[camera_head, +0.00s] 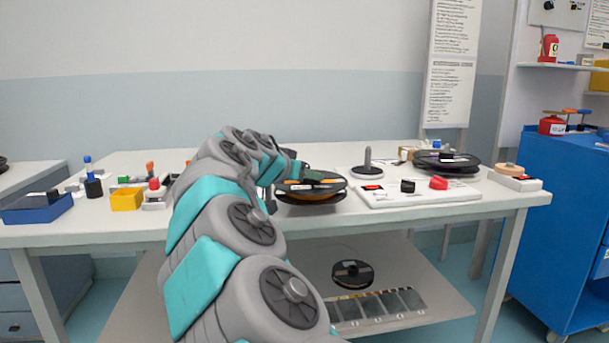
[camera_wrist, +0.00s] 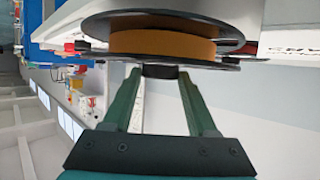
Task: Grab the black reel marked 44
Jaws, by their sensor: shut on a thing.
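A reel with black flanges and an orange-brown winding (camera_head: 310,196) is at the middle of the bench's front part, at the end of my arm. In the wrist view the same reel (camera_wrist: 160,45) fills the top, seen edge-on. My gripper (camera_wrist: 160,72) has its green fingers either side of a short dark piece at the reel's near flange, shut on it. In the head view my gripper (camera_head: 322,177) shows as dark green over the reel's top. Another black reel (camera_head: 447,162) lies at the back right, and one (camera_head: 352,273) on the lower shelf. No number 44 is readable.
A blue bin (camera_head: 38,208), yellow box (camera_head: 126,199) and small tools crowd the left. A blue cabinet (camera_head: 560,220) stands at right.

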